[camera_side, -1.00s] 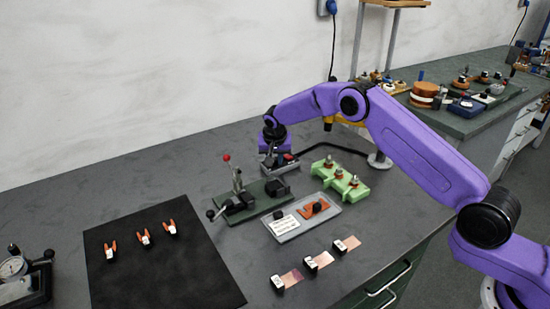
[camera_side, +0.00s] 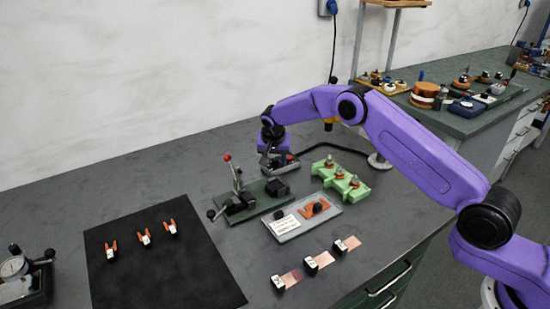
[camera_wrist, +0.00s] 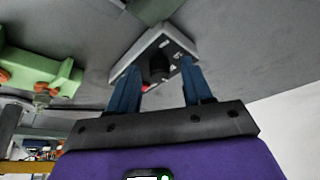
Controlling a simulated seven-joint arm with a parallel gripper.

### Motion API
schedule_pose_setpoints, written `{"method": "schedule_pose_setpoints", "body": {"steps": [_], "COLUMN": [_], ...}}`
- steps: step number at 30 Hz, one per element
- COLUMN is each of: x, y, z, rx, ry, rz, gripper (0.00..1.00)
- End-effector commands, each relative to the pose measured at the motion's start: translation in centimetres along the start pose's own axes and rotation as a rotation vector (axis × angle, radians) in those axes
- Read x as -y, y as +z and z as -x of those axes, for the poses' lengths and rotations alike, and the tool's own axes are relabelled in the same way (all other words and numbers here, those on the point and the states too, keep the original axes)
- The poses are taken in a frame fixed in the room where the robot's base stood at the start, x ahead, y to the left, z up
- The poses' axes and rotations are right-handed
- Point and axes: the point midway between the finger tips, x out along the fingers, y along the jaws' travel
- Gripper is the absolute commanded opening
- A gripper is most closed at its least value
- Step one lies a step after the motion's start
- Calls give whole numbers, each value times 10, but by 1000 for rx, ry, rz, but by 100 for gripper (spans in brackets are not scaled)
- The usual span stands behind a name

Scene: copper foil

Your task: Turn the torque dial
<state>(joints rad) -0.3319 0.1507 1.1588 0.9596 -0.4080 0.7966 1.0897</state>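A small grey box with a black top face (camera_wrist: 180,48) carries a round black dial (camera_wrist: 158,68), seen in the wrist view. A red mark shows close to the dial. My gripper (camera_wrist: 161,72) has its two blue fingers spread, one on each side of the dial in the picture. Gaps show between the fingers and the dial, and nothing is held. In the side view my gripper (camera_side: 274,157) is low over the grey box (camera_side: 289,165), pointing down. It hides most of the box and the dial there.
A green base with a red-knobbed lever clamp (camera_side: 262,203) stands in front of the box. A light green fixture (camera_side: 341,181) and a grey tray (camera_side: 284,234) lie to the right. A black mat (camera_side: 155,270) with orange-tipped pieces lies at left. Copper strips (camera_side: 349,244) lie in front.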

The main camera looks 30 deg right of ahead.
Motion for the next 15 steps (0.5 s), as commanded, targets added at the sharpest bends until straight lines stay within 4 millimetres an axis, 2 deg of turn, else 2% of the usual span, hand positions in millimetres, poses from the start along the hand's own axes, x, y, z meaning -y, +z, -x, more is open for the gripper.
{"method": "schedule_pose_setpoints", "body": {"steps": [8,11,15], "x": [0,1,1], "y": [-1,-1,-1], "z": [6,17,43], "rx": [-2,-2,-4], "ry": [-2,-3,-4], "rz": [0,0,-1], "gripper": [50,50,50]}}
